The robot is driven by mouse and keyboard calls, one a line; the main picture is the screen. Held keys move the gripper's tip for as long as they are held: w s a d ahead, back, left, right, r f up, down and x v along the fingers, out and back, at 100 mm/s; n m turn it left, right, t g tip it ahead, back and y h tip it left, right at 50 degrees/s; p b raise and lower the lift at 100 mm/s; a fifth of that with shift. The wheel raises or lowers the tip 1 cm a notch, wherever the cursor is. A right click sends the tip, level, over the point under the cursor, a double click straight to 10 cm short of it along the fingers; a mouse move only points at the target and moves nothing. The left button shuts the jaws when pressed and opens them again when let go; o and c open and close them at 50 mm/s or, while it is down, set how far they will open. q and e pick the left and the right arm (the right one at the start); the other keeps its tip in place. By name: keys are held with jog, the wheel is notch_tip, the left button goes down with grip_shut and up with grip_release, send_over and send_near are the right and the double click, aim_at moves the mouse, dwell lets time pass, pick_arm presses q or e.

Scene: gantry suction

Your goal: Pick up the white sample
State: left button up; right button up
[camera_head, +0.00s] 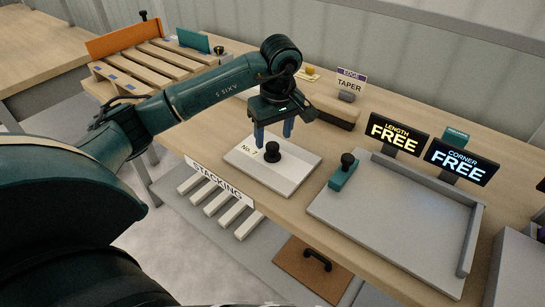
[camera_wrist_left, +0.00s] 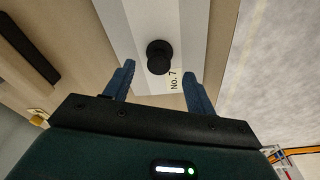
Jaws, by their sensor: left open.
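The white sample (camera_head: 297,166) is a flat pale plate marked "No. 7" with an upright black knob (camera_head: 272,151) on top. It lies on the wooden table near the front edge. My left gripper (camera_head: 274,133) is open and empty, with its two blue fingers pointing down just above the knob. In the left wrist view the sample (camera_wrist_left: 150,18) runs away from the gripper, and its knob (camera_wrist_left: 159,56) shows between the open fingers, with no visible contact. My right gripper is in neither view.
A "TAPER" sign (camera_head: 350,82) and a brown block (camera_head: 330,104) are behind the sample.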

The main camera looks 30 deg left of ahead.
aim_at(273, 145)
pick_arm(q)
jog(key=f, duration=0.5)
jog(key=shift+w+a+p, duration=0.25)
jog(key=shift+a+p, duration=0.1)
jog(key=shift+p, duration=0.05)
jog(key=shift+c, duration=0.4)
grip_shut()
